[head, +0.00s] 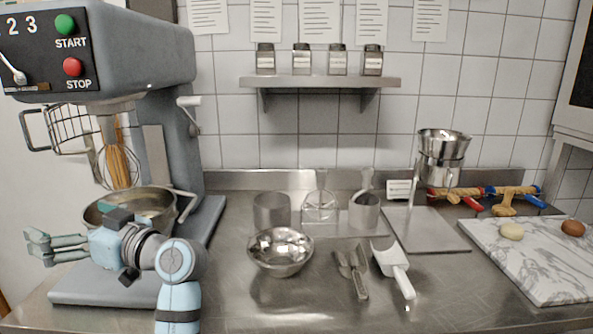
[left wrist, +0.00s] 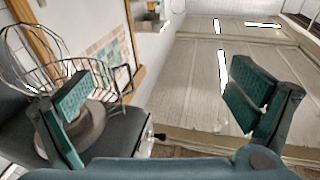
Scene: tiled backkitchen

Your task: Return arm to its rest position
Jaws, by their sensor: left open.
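My left gripper (head: 45,246) is in front of the stand mixer's bowl, pointing left in the head view. Its jaws are open and nothing is between them. In the left wrist view, the two green-padded fingers (left wrist: 165,105) are wide apart. The wire guard (left wrist: 75,72) of the mixer shows behind the left finger there. The mixer (head: 140,50) stands at the left, with its steel bowl (head: 150,208) partly hidden by my left wrist. My right gripper is not in either view.
A marble board (head: 535,262) with dough balls is at the right. A shelf (head: 318,82) with jars hangs on the wall. The front counter between mixer and bowl is fairly clear.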

